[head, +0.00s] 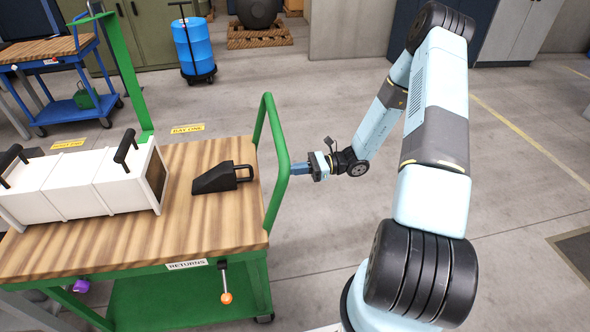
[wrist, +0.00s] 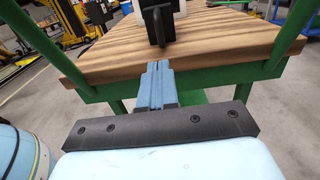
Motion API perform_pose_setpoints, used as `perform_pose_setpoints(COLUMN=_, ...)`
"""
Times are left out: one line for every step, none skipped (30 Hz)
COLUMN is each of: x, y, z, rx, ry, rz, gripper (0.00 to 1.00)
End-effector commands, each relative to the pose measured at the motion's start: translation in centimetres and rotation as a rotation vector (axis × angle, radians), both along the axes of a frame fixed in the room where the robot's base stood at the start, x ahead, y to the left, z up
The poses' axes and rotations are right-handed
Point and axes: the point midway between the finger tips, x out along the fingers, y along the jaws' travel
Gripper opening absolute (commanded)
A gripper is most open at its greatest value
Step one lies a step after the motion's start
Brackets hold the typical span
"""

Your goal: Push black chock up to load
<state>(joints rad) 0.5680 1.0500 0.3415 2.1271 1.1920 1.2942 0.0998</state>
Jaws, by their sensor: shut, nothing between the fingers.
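The black chock (head: 213,179) is a wedge with a loop handle on its right side. It lies on the wooden top of the green cart, its thin end toward the load. The load is a white ribbed case (head: 85,186) with black handles, left of the chock, with a strip of bare wood between them. My gripper (head: 294,170) has its blue fingers shut and empty at the cart's right end, by the green push rail, apart from the chock. In the wrist view the fingertips (wrist: 157,66) point at the chock's handle (wrist: 157,25), with the table edge between.
The cart's green push rail (head: 273,150) rises as a hoop around the right end. Its wooden top (head: 200,238) is bare in front of the chock. An orange-knobbed lever (head: 226,297) hangs below a "RETURNS" label. A blue drum (head: 194,45) and blue cart (head: 70,108) stand behind.

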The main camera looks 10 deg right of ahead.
Motion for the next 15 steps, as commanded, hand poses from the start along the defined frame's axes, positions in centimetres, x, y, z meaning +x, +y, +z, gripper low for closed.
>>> perform_pose_setpoints(x=-0.1, y=1.0, z=0.0, rx=0.0, ry=0.001, rz=0.003, gripper=0.0)
perform_pose_setpoints(x=0.0, y=1.6, z=0.0, rx=-0.001, ry=0.001, rz=0.003, gripper=0.0)
perform_pose_setpoints(x=0.0, y=2.2, z=0.0, rx=0.0, ry=0.0, rz=0.003, gripper=0.0)
perform_pose_setpoints(x=0.0, y=2.8, z=0.0, rx=0.0, ry=0.0, rz=0.003, gripper=0.0)
perform_pose_setpoints(x=0.0, y=3.3, z=0.0, rx=0.0, ry=0.0, rz=0.003, gripper=0.0)
perform_pose_setpoints(x=0.0, y=4.1, z=0.0, rx=0.0, ry=0.0, rz=0.004, gripper=0.0)
perform_pose_setpoints(x=0.0, y=4.6, z=0.0, rx=-0.001, ry=0.001, rz=0.004, gripper=0.0)
perform_pose_setpoints(x=0.1, y=5.1, z=0.0, rx=0.0, ry=0.001, rz=0.003, gripper=0.0)
perform_pose_setpoints(x=0.0, y=5.7, z=0.0, rx=0.0, ry=0.001, rz=0.003, gripper=0.0)
perform_pose_setpoints(x=0.0, y=6.2, z=0.0, rx=0.0, ry=0.001, rz=0.004, gripper=0.0)
perform_pose_setpoints(x=0.1, y=6.7, z=0.0, rx=0.0, ry=0.0, rz=0.003, gripper=0.0)
perform_pose_setpoints(x=0.1, y=7.2, z=0.0, rx=-0.001, ry=0.0, rz=0.003, gripper=0.0)
perform_pose_setpoints(x=0.1, y=7.6, z=0.0, rx=-0.001, ry=0.0, rz=0.003, gripper=0.0)
perform_pose_setpoints(x=0.1, y=7.9, z=0.0, rx=-0.001, ry=0.001, rz=0.003, gripper=0.0)
perform_pose_setpoints(x=0.1, y=8.3, z=0.0, rx=-0.001, ry=0.001, rz=0.002, gripper=0.0)
